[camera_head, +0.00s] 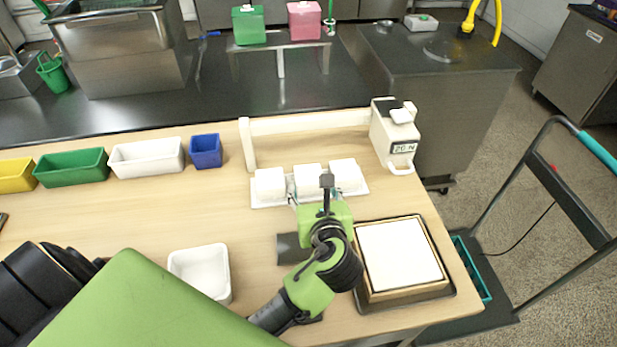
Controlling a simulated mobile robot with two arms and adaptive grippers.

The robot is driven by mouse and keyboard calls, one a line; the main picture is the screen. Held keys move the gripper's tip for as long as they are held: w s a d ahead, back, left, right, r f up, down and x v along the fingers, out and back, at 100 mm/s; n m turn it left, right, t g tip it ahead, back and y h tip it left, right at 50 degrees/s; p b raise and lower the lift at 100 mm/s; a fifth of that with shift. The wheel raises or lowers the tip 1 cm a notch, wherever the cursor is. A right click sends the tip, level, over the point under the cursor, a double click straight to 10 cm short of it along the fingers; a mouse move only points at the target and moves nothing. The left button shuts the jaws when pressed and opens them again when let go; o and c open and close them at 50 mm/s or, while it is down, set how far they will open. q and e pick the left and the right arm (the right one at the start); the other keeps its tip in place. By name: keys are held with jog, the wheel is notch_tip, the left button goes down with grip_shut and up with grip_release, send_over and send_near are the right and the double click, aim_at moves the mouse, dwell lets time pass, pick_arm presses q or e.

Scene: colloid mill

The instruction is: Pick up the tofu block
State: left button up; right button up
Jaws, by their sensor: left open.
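Three white tofu-like blocks stand in a row on a white tray (262,206): a left block (269,182), a middle block (307,174) and a right block (345,173). My left gripper (307,192) is open at the near side of the middle block. Its fingers and wrist hide part of that block and the tray's front. I cannot tell whether the fingers touch the block. My right gripper is not in view.
A white bin (200,272) stands at front left, and a wooden frame with a white slab (400,254) at right. A white force gauge (394,140) and rail (310,124) stand behind the blocks. Blue (206,151), white, green and yellow bins line the back left.

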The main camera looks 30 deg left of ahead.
aim_at(309, 178)
pick_arm(q)
jog(key=x, duration=0.3)
jog(key=shift+w+a+f, duration=0.2)
jog(key=shift+w, duration=0.05)
jog(key=x, duration=0.3)
jog(key=shift+w+a+f, duration=0.1)
jog(key=shift+w+f, duration=0.1)
jog(key=shift+f, duration=0.05)
jog(key=shift+w+a+f, duration=0.2)
jog(key=shift+w+a, duration=0.05)
jog(key=shift+w, duration=0.15)
jog(key=c, duration=0.5)
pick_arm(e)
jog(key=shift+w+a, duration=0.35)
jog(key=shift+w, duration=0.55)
